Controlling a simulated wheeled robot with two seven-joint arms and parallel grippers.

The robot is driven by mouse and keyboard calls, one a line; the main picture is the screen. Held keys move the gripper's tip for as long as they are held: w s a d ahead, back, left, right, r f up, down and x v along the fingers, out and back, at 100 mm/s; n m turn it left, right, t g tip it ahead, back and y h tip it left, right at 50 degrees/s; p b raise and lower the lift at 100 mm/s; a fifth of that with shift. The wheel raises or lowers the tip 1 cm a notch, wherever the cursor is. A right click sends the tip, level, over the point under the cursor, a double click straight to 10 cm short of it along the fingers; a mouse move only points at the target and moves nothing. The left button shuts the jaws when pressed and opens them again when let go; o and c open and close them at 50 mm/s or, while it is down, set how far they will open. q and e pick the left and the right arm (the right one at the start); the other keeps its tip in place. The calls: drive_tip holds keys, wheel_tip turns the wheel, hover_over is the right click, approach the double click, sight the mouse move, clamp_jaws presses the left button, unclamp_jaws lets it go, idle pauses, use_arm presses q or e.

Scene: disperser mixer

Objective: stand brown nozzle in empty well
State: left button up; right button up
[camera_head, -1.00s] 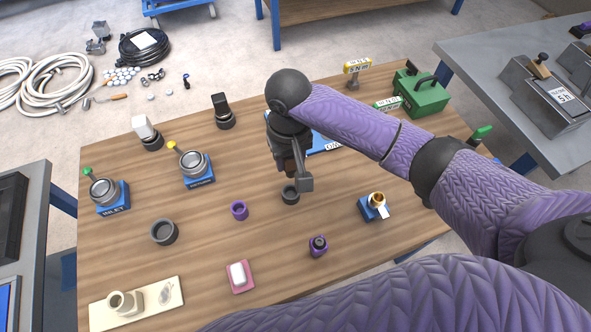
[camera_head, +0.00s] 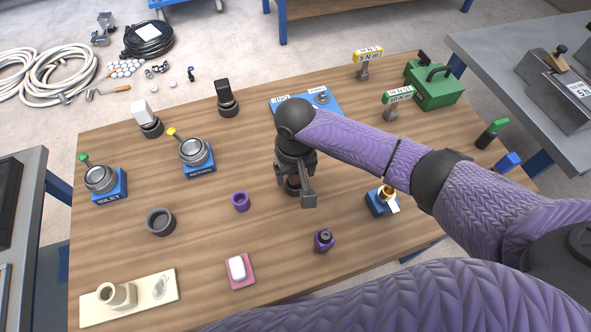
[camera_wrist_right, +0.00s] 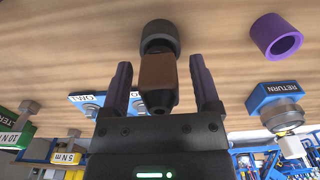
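The brown nozzle (camera_wrist_right: 157,72) is between the two purple fingers of my right gripper (camera_wrist_right: 161,85) in the right wrist view. A gap shows on each side of it, so the gripper is open around it. The nozzle's far end meets a dark round well (camera_wrist_right: 159,33); how deep it sits cannot be told. In the head view my right gripper (camera_head: 302,192) points down low over the table and mostly hides the nozzle and the well. My left gripper is not in view.
A purple ring (camera_head: 241,201) and a larger dark ring (camera_head: 160,222) stand to the left. A blue block with a brass fitting (camera_head: 387,193) is close on the right. A purple holder (camera_head: 324,239) and a pink tray (camera_head: 248,281) are nearer. The table (camera_head: 205,245) has clear wood between them.

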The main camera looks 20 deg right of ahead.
wheel_tip(320, 180, up, 12)
drive_tip(key=p, duration=0.4)
drive_tip(key=shift+p, duration=0.4)
drive_tip(key=shift+r, duration=0.2)
